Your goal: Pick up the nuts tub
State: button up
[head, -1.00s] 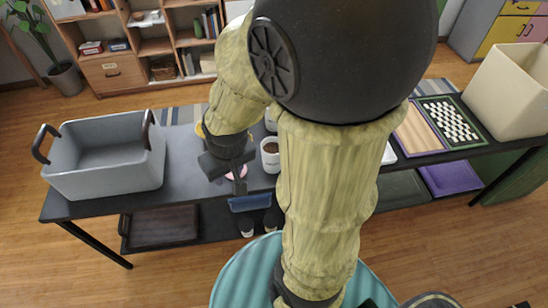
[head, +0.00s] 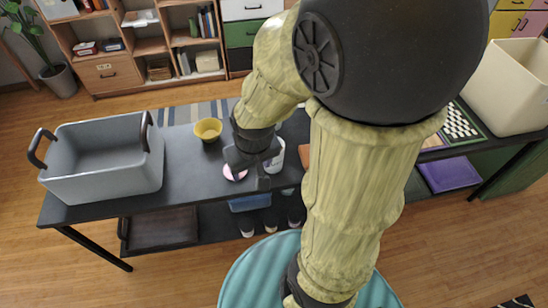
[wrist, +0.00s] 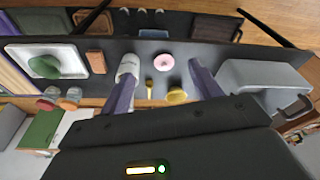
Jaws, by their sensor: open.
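A white tub (head: 278,154), which looks like the nuts tub, stands on the dark table just right of my gripper (head: 250,172) in the head view, partly covered by it. In the wrist view the white tub (wrist: 128,66) is at the left finger, which overlaps its lower part. I cannot tell whether they touch. My gripper (wrist: 163,72) is open, with its two purplish fingers spread and nothing held between them. The tub's contents are not clear now.
A yellow bowl (head: 208,129) and a pink round item (head: 235,173) are close to the gripper. A grey handled bin (head: 105,160) fills the table's left end. A cream bin (head: 506,88) stands at the right end. My arm hides the table's middle right.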

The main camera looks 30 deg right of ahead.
jog(key=o, duration=0.6)
jog(key=f+n+g+b, duration=0.1)
jog(key=f+b, duration=0.1)
jog(key=f, duration=0.2)
jog(key=s+f+n+g+h+b, duration=0.1)
jog(key=f+n+b, duration=0.1)
jog(key=f+b, duration=0.1)
jog(key=s+f+n+g+h+b, duration=0.1)
jog(key=f+b, duration=0.1)
jog(key=f, duration=0.3)
jog(key=shift+d+f+n, duration=0.35)
jog(key=shift+d+n, duration=0.05)
jog(key=w+d+f+n+g+h+b, duration=0.15)
jog(key=d+f+n+h+b, duration=0.25)
jog(key=f+n+h+b, duration=0.45)
jog(key=w+a+f+n+t+h+b, duration=0.1)
jog(key=w+f+n+t+b, duration=0.1)
jog(key=w+n+t+b, duration=0.1)
jog(key=w+a+f+n+t+h+b, duration=0.2)
jog(key=w+f+n+t+b, duration=0.1)
jog(key=w+n+t+b, duration=0.1)
jog(key=w+a+f+n+t+h+b, duration=0.1)
jog(key=w+f+n+t+h+b, duration=0.1)
jog(key=w, duration=0.3)
jog(key=shift+w+a+f+n+t+b, duration=0.1)
jog(key=shift+a+f+n+t+b, duration=0.25)
jog(key=shift+f+n+t+b, duration=0.35)
jog(key=shift+r, duration=0.15)
